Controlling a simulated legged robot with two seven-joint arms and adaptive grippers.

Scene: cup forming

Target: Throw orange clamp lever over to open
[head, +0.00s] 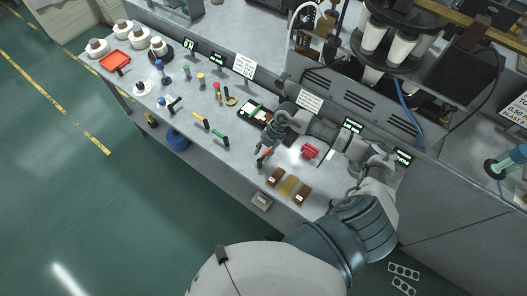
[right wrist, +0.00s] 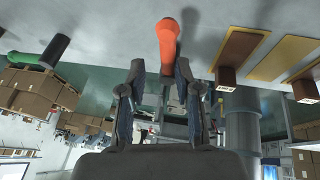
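The orange clamp lever (right wrist: 168,40) shows in the right wrist view, sticking out from the grey worktop towards my gripper. In the head view only a small orange piece of the lever (head: 266,151) shows beside my fingers. My right gripper (right wrist: 159,75) is open, with its two fingers apart on either side of the lever's end; a gap shows at least on the left side. In the head view the right gripper (head: 264,155) is over the front part of the bench, and it hides the lever's base. My left gripper is not in view.
A red block-like part (head: 310,151) stands to the right of the gripper. Brown and yellow pads (head: 288,186) lie near the front edge. Green and yellow-handled tools (head: 219,135) stand to the left.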

